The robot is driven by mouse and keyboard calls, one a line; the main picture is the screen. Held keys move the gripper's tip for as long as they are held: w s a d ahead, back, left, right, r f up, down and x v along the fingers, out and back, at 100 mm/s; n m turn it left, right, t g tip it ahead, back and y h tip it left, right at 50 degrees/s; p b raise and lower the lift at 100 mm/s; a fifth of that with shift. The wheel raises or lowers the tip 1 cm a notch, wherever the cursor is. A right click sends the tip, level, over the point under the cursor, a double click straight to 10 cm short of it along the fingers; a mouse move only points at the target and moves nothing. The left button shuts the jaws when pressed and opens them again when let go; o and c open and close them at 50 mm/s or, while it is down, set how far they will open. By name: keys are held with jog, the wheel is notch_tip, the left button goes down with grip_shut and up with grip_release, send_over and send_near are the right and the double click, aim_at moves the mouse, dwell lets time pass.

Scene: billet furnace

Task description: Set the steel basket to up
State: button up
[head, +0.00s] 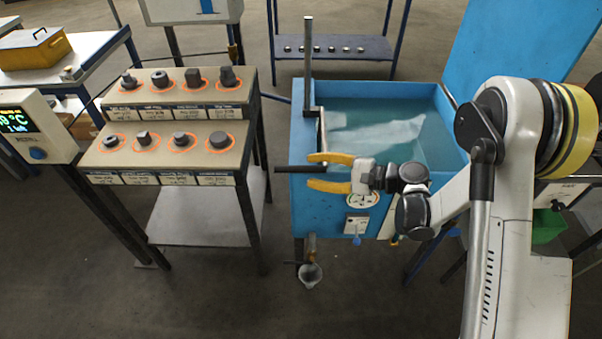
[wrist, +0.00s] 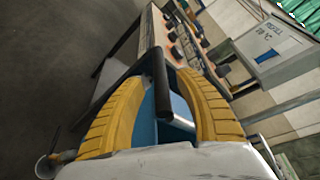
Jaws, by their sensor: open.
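The blue quench tank (head: 455,118) stands right of centre in the head view, filled with greenish water. A grey upright post (head: 308,60) rises at its left wall, with a dark bracket low on it. A dark bar handle (head: 290,169) sticks out to the left near the tank's front left corner. My gripper (head: 312,171) is open, with its yellow fingers above and below the handle. In the wrist view the black handle (wrist: 161,85) lies between the two spread fingers; I cannot tell whether either touches it. The steel basket is not clearly visible; the water hides the tank's inside.
A stepped rack (head: 165,160) with several dark steel parts stands left of the tank. A display box (head: 35,125) is at the far left. The front floor is clear.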

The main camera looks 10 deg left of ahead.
jog(key=shift+b+x, duration=0.4)
jog(key=shift+x, duration=1.45)
grip_shut()
